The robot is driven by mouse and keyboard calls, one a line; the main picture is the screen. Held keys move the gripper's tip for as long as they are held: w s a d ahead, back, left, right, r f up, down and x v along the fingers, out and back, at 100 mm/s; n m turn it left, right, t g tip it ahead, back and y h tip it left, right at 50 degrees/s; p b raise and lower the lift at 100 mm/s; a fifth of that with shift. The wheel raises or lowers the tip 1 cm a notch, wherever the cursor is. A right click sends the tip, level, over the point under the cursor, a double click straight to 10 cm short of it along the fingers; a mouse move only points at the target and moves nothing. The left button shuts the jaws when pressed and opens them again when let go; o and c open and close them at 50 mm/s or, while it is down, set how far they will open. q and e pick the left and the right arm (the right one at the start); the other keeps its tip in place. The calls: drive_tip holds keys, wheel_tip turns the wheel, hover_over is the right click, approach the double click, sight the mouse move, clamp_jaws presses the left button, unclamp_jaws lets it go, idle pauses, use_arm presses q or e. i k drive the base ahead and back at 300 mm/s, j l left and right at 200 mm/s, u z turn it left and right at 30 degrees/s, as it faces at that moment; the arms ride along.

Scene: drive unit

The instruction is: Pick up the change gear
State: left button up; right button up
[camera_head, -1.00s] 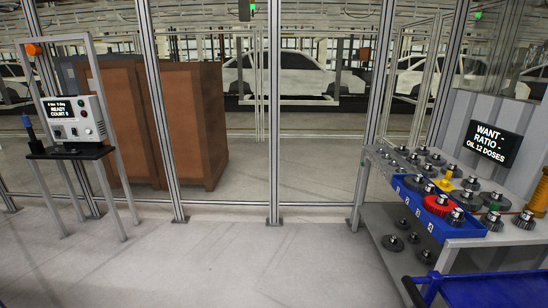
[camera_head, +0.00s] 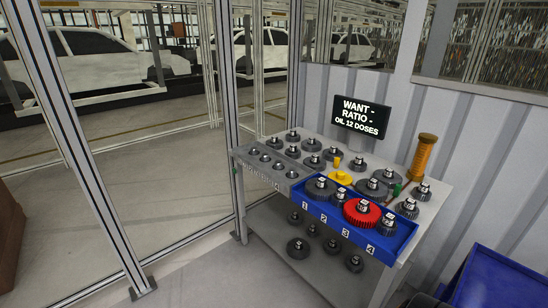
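A grey bench (camera_head: 442,189) on the right carries several dark gears with light hubs. A blue tray (camera_head: 345,231) with slots numbered 1 to 4 lies along its front edge. A yellow part (camera_head: 341,178) sits just behind the tray. Which one is the change gear I cannot tell. Neither of my grippers shows in the view.
A screen (camera_head: 361,116) behind the bench reads "WANT - RATIO - OIL 12 DOSES". An orange-yellow cylinder (camera_head: 422,158) stands at the bench's back right. More gears lie on the lower shelf (camera_head: 270,223). A blue bin (camera_head: 492,280) is at bottom right. Fence posts stand left; the floor before them is clear.

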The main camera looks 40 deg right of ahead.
sight(361, 213)
drive_tip(key=i+j+z, duration=0.2)
drive_tip(key=i, duration=0.4)
drive_tip(key=i+z, duration=0.25)
drive_tip(key=i, duration=0.35)
drive_tip(key=i+z, duration=0.15)
drive_tip(key=z, duration=0.3)
drive_tip(key=i+j+z, duration=0.1)
drive_tip(key=z, duration=0.35)
drive_tip(key=i+j+z, duration=0.15)
drive_tip(key=z, duration=0.25)
drive_tip(key=i+j+z, duration=0.1)
drive_tip(key=z, duration=0.35)
drive_tip(key=j+z, duration=0.25)
drive_tip(key=z, duration=0.2)
